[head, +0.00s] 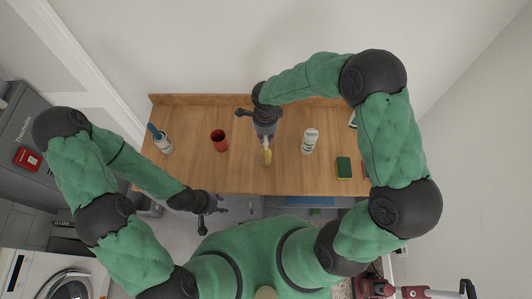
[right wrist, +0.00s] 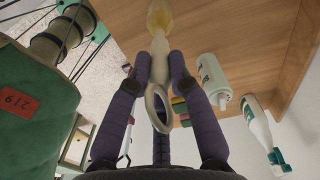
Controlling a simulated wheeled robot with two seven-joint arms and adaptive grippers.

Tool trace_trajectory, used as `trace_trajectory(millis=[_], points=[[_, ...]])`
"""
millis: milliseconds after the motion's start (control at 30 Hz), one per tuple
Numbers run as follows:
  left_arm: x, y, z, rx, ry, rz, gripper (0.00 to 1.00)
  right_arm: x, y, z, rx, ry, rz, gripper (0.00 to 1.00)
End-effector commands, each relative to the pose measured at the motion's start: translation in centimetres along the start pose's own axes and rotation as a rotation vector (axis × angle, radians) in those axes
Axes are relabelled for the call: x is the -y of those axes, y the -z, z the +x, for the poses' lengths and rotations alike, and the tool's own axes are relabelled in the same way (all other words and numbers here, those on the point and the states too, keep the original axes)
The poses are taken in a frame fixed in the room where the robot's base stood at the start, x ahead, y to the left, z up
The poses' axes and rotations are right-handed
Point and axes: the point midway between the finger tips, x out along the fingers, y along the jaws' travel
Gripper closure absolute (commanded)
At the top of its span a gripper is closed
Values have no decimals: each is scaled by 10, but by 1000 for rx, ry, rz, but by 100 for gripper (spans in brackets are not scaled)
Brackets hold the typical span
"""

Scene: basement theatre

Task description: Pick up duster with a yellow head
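The duster (right wrist: 157,42) has a yellow head and a pale handle ending in a loop. In the right wrist view its yellow head is at the top and its handle runs down between my fingers. In the head view its yellow head (head: 267,157) shows over the table, just below my right gripper (head: 266,138). In the right wrist view the fingertips of my right gripper (right wrist: 160,62) close in on both sides of the handle and appear to touch it. My left gripper (head: 212,217) is off the table's front edge, empty, with its fingers spread.
The wooden table (head: 235,178) also holds a red cup (head: 220,141), a white bottle (head: 310,140), a yellow-green sponge (head: 344,168) and a white container with a blue-handled item (head: 163,143). A wall stands behind. Drawers are under the front edge.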

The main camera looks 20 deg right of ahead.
Motion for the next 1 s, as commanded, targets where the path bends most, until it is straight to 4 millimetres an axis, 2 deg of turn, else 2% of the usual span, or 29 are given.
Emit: trace_trajectory(millis=[333, 533, 700, 1000], points=[[0, 0, 0, 0, 0, 0, 60, 0, 0, 0, 0, -1, 0, 100], [1, 0, 4, 0, 0, 0, 60, 0, 0, -9, 0, 2, -1, 100], [4, 0, 11, 0, 0, 0, 60, -2, 0, -34, 1, 3, -1, 100], [6, 1, 16, 0, 0, 0, 60, -42, 15, -85, 1, 5, 0, 100]])
